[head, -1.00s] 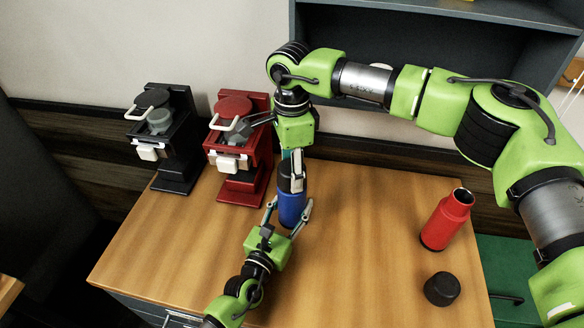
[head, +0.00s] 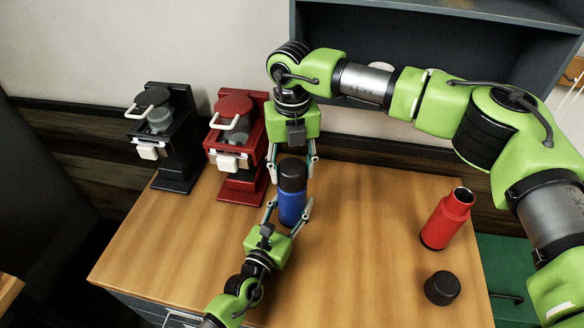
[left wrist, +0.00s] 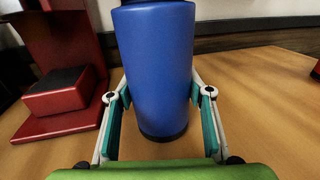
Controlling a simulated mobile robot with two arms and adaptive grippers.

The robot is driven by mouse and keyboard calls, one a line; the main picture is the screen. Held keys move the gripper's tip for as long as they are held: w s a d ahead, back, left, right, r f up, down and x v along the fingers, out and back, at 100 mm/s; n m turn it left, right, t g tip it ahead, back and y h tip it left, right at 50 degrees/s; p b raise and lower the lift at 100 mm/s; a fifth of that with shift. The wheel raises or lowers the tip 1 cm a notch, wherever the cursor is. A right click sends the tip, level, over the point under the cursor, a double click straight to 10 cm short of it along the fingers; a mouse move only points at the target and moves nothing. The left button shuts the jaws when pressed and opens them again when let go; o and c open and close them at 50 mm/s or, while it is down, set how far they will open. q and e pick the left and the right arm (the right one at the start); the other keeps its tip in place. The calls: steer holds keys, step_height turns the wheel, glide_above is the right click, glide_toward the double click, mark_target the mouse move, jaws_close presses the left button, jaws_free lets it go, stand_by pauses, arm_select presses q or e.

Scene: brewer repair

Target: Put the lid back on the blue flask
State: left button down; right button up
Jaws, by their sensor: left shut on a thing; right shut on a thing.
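The blue flask (head: 291,207) stands upright on the table, and its blue body fills the middle of the left wrist view (left wrist: 157,65). Its black lid (head: 292,170) sits over the flask's mouth, in line with it; I cannot tell how tightly it is seated. My left gripper (head: 288,217) is shut around the flask's body from the front, one finger on each side; its fingers also show in the left wrist view (left wrist: 160,105). My right gripper (head: 293,170) points down from above, shut on the lid with a finger on each side.
A red brewer (head: 240,150) stands close left of the flask, with a black brewer (head: 165,140) farther left. An open red flask (head: 446,220) and a loose black lid (head: 442,288) are at the right. The table (head: 350,260) between is clear.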

steer(key=shift+r, duration=0.1)
steer(key=o, duration=1.1)
steer(key=shift+r, duration=2.2)
steer(key=shift+c, duration=0.4)
